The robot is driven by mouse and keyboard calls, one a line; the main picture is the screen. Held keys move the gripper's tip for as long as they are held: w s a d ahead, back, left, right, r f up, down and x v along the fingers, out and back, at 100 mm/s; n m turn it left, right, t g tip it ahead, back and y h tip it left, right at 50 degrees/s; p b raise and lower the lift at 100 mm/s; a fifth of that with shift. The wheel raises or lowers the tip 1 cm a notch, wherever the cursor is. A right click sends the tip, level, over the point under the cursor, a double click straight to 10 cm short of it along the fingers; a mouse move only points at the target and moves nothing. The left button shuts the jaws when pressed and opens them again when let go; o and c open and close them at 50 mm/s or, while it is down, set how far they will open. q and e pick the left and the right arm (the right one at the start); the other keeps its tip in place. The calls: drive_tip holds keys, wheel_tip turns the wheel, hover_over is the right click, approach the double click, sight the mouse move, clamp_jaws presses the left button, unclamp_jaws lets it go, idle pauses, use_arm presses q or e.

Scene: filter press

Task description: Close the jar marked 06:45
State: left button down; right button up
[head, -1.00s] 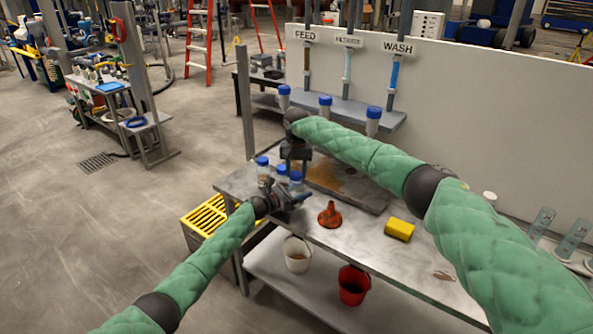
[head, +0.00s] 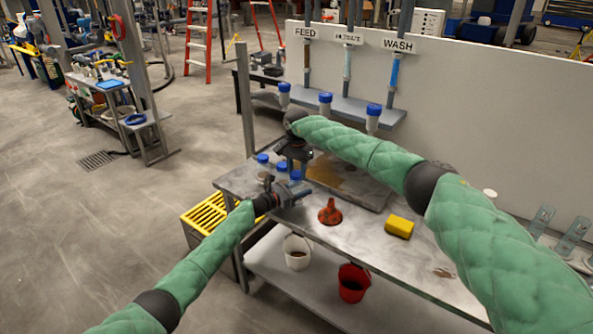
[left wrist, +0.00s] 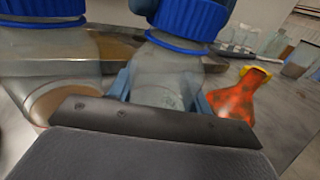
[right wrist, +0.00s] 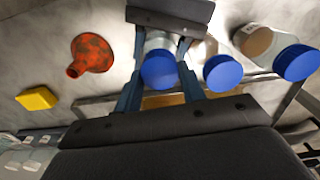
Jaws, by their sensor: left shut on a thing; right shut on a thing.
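Three jars with blue lids stand close together at the left end of the metal bench. In the right wrist view, my right gripper (right wrist: 160,88) is shut on one blue lid (right wrist: 159,71). My left gripper (left wrist: 165,88) is shut around the clear body of a jar (left wrist: 163,77), below its blue lid (left wrist: 190,17); it appears to be the same jar. The second lid (right wrist: 222,73) and the third lid (right wrist: 296,62) sit on neighbouring jars. The jar with tan contents (right wrist: 256,40) carries a label, too small to read. No 06:45 mark is readable.
An orange-red funnel (head: 330,212) and a yellow sponge (head: 399,226) lie to the right of the jars. A stained tray (head: 345,182) lies behind. A white bucket (head: 297,253) and a red bucket (head: 353,283) stand on the lower shelf. The bench front is mostly clear.

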drive_tip(key=m, duration=1.2)
drive_tip(key=shift+m, duration=0.4)
drive_tip(key=m, duration=0.6)
drive_tip(key=shift+s+m, duration=0.1)
drive_tip(key=shift+m, duration=0.3)
drive_tip(key=m, duration=0.5)
drive_tip(key=shift+a+m, duration=0.1)
drive_tip(key=shift+m, duration=0.3)
drive_tip(key=m, duration=1.6)
drive_tip(key=shift+m, duration=0.4)
drive_tip(key=m, duration=0.6)
drive_tip(key=shift+m, duration=0.4)
drive_tip(key=o, duration=0.9)
drive_tip(key=shift+f, duration=0.1)
